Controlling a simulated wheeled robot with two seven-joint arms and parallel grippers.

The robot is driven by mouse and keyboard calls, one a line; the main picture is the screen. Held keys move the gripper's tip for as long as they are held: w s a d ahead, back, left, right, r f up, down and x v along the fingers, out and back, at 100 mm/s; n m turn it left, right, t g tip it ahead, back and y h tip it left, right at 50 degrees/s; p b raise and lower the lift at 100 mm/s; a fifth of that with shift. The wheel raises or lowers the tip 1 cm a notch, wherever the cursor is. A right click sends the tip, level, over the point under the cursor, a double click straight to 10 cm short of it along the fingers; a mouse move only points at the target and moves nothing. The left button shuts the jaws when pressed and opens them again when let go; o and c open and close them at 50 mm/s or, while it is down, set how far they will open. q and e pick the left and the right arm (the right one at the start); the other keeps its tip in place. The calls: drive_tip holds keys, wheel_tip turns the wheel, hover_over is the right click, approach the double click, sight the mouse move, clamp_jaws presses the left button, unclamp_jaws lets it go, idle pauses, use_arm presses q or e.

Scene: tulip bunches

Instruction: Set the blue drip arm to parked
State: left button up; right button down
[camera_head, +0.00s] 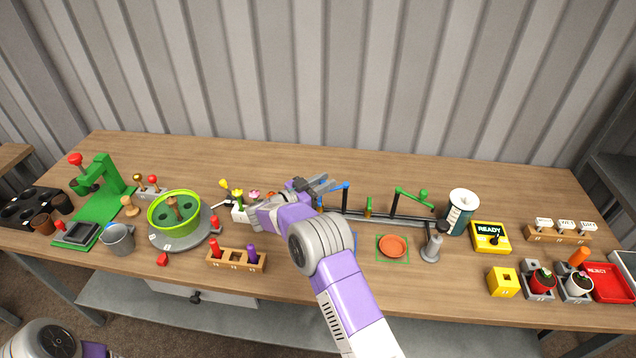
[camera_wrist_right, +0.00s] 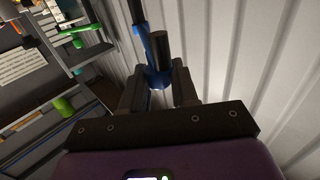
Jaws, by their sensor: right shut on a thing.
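The blue drip arm (camera_head: 346,192) stands on the left part of a dark horizontal rail (camera_head: 385,219). My right gripper (camera_head: 322,186) is at the blue arm's end, left of its blue upright part. In the right wrist view the blue end of the arm (camera_wrist_right: 158,76) sits between the two dark fingers, which are shut on it. A dark rod runs from it to the top of that view. My own right arm hides part of the rail's left side. My left gripper is not in view; only a piece of my left arm shows at the lower left.
A green drip arm (camera_head: 411,195) stands on the same rail to the right, above an orange saucer (camera_head: 393,246) in a green square. A grey post (camera_head: 433,243) and a spool-like canister (camera_head: 460,212) stand right of it. Small flowers in a white holder (camera_head: 240,213) are left of my gripper.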

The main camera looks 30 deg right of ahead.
drive_tip(key=shift+d, duration=0.1)
drive_tip(key=c, duration=1)
unclamp_jaws()
drive_tip(key=shift+s, duration=0.1)
drive_tip(key=shift+s+a+p, duration=0.15)
drive_tip(key=shift+s+a, duration=0.1)
drive_tip(key=shift+a, duration=1)
drive_tip(key=shift+s+a+p, duration=0.1)
drive_tip(key=shift+s+a, duration=0.1)
drive_tip(key=shift+a, duration=1.05)
drive_tip(key=shift+s+a+p, duration=0.15)
drive_tip(key=shift+s+a, duration=0.1)
drive_tip(key=shift+a, duration=1)
